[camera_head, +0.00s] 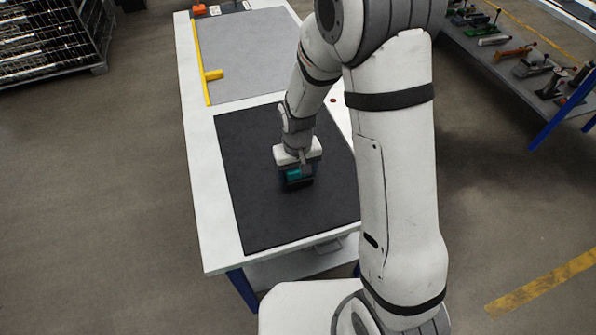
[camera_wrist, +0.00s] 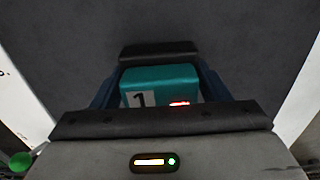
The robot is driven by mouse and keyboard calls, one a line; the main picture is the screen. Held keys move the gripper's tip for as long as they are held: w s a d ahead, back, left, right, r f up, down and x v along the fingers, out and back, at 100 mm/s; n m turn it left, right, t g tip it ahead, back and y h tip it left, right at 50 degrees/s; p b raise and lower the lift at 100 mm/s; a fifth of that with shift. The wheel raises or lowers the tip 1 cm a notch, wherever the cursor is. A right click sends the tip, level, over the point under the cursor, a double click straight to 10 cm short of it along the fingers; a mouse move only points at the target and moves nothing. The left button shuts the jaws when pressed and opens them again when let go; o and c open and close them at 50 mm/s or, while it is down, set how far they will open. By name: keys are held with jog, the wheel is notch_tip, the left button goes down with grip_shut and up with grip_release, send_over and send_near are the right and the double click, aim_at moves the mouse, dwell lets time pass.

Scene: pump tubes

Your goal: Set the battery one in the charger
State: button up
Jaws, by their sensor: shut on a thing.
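Battery one (camera_head: 293,174) is a teal block over the black mat. In the wrist view, battery one (camera_wrist: 160,78) shows a white label with a black 1 and a small red light. My gripper (camera_head: 298,172) is shut on it, pointing down; the gripper (camera_wrist: 160,88) also frames the block in the wrist view. I cannot tell whether the battery touches the mat. I cannot make out the charger for certain; a small dark device (camera_head: 232,6) stands at the table's far end, partly cut off by the frame.
The black mat (camera_head: 250,225) is otherwise clear on the white table (camera_head: 203,190). A grey panel (camera_head: 245,55) with a yellow ruler-like bar (camera_head: 200,60) lies farther back. An orange item (camera_head: 199,10) sits at the far left corner. A tool-laden bench (camera_head: 500,75) stands right.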

jog(key=shift+f, duration=0.2)
jog(key=o, duration=1.2)
jog(key=shift+r, duration=0.1)
